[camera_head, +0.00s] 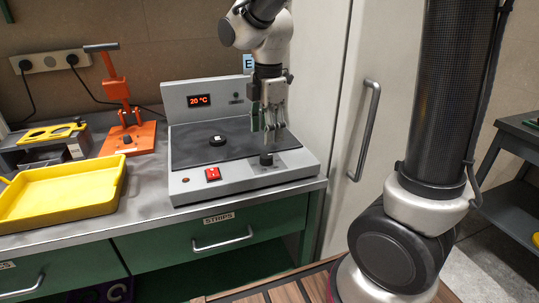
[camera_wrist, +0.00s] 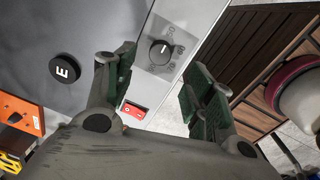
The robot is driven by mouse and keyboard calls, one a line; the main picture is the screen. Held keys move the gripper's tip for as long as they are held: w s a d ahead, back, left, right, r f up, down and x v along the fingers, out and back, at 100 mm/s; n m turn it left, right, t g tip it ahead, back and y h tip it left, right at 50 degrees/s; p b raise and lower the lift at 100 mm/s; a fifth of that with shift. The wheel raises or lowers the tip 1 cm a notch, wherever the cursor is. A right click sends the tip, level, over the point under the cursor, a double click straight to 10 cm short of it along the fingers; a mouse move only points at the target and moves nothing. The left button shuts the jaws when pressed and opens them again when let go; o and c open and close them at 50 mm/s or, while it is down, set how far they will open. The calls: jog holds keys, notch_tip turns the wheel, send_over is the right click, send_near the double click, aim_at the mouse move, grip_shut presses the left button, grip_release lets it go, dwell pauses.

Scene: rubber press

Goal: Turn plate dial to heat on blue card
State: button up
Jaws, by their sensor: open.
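The plate dial (camera_head: 267,160) is a dark knob on the right front face of the grey hot plate (camera_head: 185,190). My gripper (camera_head: 274,130) points down above it, open and empty. The plate's display (camera_head: 199,100) reads 20 °C.
A red switch (camera_head: 213,174) sits left of the dial. A black puck (camera_head: 217,140) lies on the plate and shows an E in the wrist view (camera_wrist: 65,69). A yellow tray (camera_head: 62,192) and orange press (camera_head: 128,138) stand left. A white cabinet (camera_head: 335,70) rises at right.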

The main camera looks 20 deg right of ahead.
aim_at(266, 156)
notch_tip(266, 156, down, 8)
jog(key=shift+w+r, duration=0.1)
jog(key=shift+w, duration=0.05)
dwell(0.3)
jog(key=c, duration=1)
